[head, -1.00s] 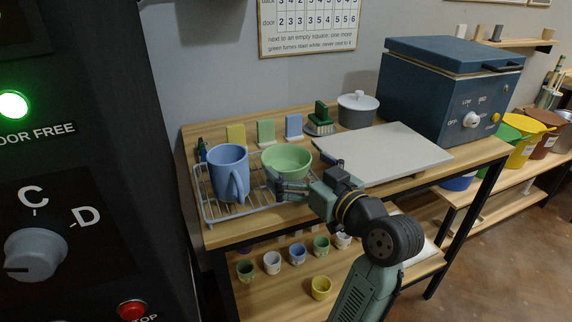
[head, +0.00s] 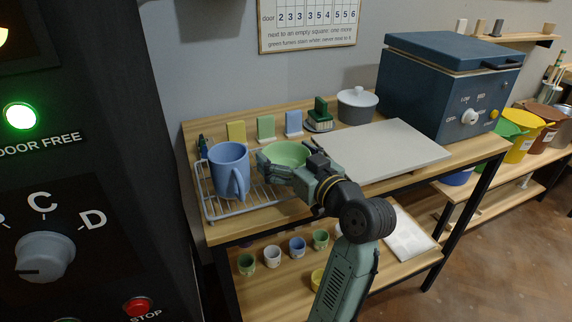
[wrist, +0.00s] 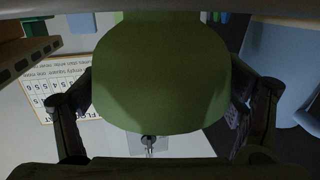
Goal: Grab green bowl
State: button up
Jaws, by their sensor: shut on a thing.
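The green bowl (head: 287,153) is at the right end of the wire rack in the head view, upright, its near side partly hidden by my gripper. My gripper (head: 274,166) is shut on the bowl, with its fingers at the bowl's near and left side. In the wrist view the green bowl (wrist: 160,75) fills the middle, and my gripper (wrist: 160,112) has one finger on each side of it. I cannot tell whether the bowl still touches the rack.
A blue mug (head: 228,172) stands on the wire rack (head: 250,201), close left of the bowl. A grey board (head: 385,150) lies to the right, with a lidded pot (head: 357,106) behind it. A blue kiln (head: 449,90) stands at the table's right end. Small cups sit on the shelf below.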

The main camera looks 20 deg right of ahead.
jog(key=c, duration=0.5)
jog(key=shift+r, duration=0.15)
